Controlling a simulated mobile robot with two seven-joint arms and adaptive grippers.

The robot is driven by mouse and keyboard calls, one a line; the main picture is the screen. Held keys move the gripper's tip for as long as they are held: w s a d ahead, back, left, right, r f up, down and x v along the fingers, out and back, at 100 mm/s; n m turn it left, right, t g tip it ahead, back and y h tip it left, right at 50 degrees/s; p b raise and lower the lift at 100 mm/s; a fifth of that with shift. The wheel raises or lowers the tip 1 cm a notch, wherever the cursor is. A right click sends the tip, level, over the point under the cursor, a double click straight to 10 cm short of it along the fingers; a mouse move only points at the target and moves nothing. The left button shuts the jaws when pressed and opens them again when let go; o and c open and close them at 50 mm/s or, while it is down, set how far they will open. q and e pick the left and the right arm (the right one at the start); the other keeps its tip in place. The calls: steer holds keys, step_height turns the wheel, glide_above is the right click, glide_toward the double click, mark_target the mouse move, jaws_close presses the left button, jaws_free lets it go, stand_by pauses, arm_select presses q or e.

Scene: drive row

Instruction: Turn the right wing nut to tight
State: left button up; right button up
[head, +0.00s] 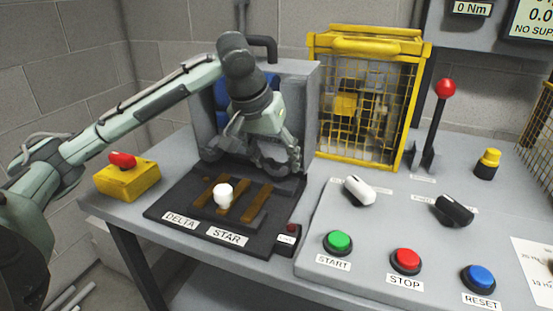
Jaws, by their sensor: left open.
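A dark terminal board (172,206) lies on the bench with brass-coloured bars (257,202) and DELTA and STAR labels at its front. A small white rounded piece (223,194) stands on the bars; I cannot tell whether it is a wing nut. I cannot make out the right wing nut; the gripper covers the back of the board. My left gripper (250,160) is open and points down over the back of the board, in front of a grey housing. I see nothing held in it. My right gripper is not in view.
A yellow box with a red button (122,160) stands left of the board. A yellow mesh cage (366,100) and a red-knobbed lever (443,95) stand at the back. A panel carries green (338,241), red (406,260) and blue (478,277) buttons and two selector knobs.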

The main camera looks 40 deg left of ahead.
arm_select(q)
steer(key=shift+w+f, duration=0.1)
steer(key=shift+f, duration=0.2)
steer(key=c, duration=0.9)
steer(key=m+h, duration=0.1)
steer(key=m, duration=0.3)
steer(key=shift+h, duration=0.4)
steer(key=shift+w+a+m+g+h, duration=0.1)
steer(key=shift+m+g+h, duration=0.25)
steer(key=shift+m, duration=0.85)
steer(key=shift+m+g+h, duration=0.35)
steer(key=shift+m, duration=0.85)
steer(key=o, duration=0.9)
